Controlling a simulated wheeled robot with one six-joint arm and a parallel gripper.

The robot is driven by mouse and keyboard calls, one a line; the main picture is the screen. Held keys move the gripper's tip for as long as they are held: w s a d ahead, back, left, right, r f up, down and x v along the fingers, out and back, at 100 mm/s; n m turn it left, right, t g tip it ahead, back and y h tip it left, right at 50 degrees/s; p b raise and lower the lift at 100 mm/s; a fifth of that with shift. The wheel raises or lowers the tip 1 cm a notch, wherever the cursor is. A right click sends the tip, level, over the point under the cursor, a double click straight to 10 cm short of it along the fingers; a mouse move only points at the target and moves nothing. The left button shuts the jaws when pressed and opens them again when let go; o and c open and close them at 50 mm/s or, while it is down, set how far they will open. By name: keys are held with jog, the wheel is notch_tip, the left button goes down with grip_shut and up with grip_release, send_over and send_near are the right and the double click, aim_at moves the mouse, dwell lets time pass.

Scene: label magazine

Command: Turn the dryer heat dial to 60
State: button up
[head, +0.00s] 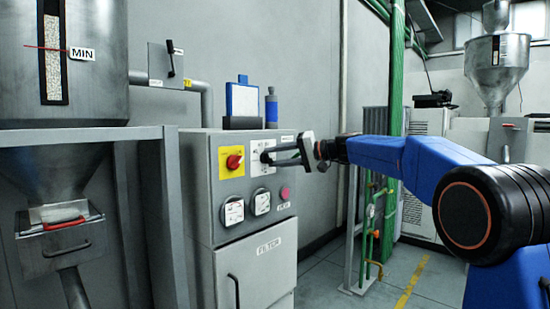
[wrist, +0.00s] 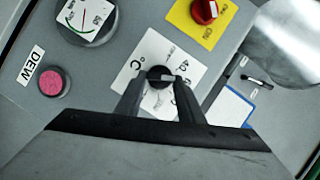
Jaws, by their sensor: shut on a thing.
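The heat dial (wrist: 160,74) is a small dark round knob on a white scale plate (wrist: 146,55) marked °C. In the head view the white plate (head: 257,146) is on the upper front of the grey dryer cabinet, right of the yellow plate. My gripper (wrist: 160,82) is shut on the dial, one fingertip on each side of it. In the head view my gripper (head: 268,158) reaches in from the right and covers most of the knob. The scale numbers are too small and partly hidden, so I cannot tell the dial's setting.
A red rotary switch (head: 234,161) on a yellow plate sits just left of the dial. Two white gauges (head: 232,211) and a pink button (head: 285,193) labelled DEW are below. A blue-edged clipboard (head: 243,99) and a blue bottle (head: 271,107) stand on the cabinet top.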

jog(key=shift+f+m, duration=0.1)
jog(key=shift+m, duration=0.4)
jog(key=o, duration=1.1)
jog(key=shift+d, duration=0.1)
jog(key=shift+c, duration=0.2)
jog(key=shift+y, duration=0.3)
jog(key=v, duration=1.7)
jog(key=shift+d, duration=0.2)
jog(key=shift+w, duration=0.15)
